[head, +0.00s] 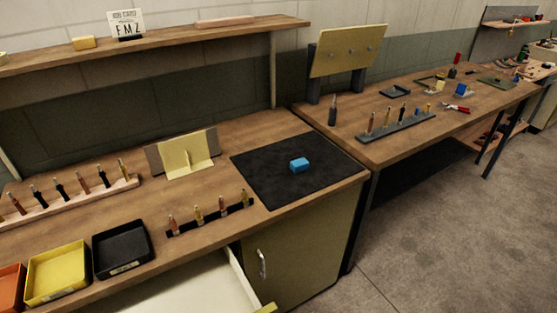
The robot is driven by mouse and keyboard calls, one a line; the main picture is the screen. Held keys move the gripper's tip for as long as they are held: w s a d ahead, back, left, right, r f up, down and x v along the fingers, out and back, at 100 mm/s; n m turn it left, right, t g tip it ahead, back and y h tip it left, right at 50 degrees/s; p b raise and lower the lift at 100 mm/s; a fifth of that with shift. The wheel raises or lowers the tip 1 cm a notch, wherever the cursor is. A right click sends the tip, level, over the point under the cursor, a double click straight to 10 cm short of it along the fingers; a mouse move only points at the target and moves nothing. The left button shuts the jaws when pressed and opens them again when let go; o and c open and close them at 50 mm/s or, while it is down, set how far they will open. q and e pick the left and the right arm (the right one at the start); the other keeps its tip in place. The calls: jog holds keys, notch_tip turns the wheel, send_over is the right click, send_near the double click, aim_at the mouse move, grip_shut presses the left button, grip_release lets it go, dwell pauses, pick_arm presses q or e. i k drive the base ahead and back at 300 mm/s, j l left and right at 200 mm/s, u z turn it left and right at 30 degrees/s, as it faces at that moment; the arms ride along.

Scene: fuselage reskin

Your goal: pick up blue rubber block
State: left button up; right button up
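The blue rubber block (299,165) lies flat on the black mat (263,182) at the right end of the near wooden bench. Nothing touches it except the mat, and the mat around it is bare. Neither of my grippers shows in the head view, so I cannot see whether they are open or shut.
Left of the mat stand a pale yellow bracket (188,160) and a dark rack of small tools (211,218). Yellow (57,296) and black (122,270) trays sit front left. An open drawer (205,292) juts out below. A second bench (400,150) stands right.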

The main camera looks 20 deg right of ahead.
aim_at(298, 165)
jog(key=z, duration=0.75)
